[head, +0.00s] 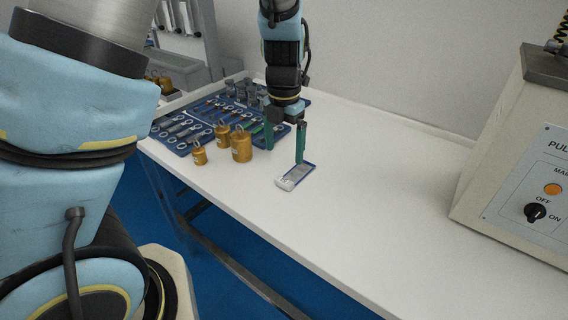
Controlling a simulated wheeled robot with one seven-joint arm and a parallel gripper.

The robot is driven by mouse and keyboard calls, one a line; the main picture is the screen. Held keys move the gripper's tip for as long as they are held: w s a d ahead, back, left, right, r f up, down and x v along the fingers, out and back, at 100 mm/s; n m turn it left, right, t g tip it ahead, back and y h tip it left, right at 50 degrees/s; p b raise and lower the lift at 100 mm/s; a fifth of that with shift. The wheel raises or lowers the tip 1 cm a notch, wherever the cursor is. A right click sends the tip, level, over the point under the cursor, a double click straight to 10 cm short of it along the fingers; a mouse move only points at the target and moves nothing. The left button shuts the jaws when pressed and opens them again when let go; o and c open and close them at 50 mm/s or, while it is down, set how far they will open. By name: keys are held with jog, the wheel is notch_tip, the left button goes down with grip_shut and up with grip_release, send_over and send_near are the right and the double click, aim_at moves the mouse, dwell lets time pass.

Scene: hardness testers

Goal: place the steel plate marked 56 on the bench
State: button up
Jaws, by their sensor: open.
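My gripper (285,155) points down over the white bench (360,200), its two green fingers spread apart with nothing between them. A small flat plate-like piece (296,176), greyish white with a dark blue edge, lies on the bench just below the fingertips. The right finger's tip is at or just above its far end; I cannot tell if they touch. No number can be read on the piece, so I cannot tell if it is the steel plate marked 56.
Several brass weights (241,145) stand left of my gripper. Behind them lie blue tool trays (183,133) with wrenches and other tools. A beige machine (525,165) with an orange lamp and a black knob stands at the right. The bench between is clear.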

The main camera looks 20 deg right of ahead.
jog(key=a+r+m, duration=0.3)
jog(key=a+m, duration=0.9)
jog(key=a, duration=0.3)
jog(key=a+r+m+t, duration=0.1)
jog(key=a+r+m, duration=0.2)
jog(key=a+m, duration=1)
jog(key=shift+w+a+t, duration=0.3)
jog(key=shift+w+a, duration=0.1)
jog(key=shift+a, duration=0.45)
jog(key=shift+r, duration=0.1)
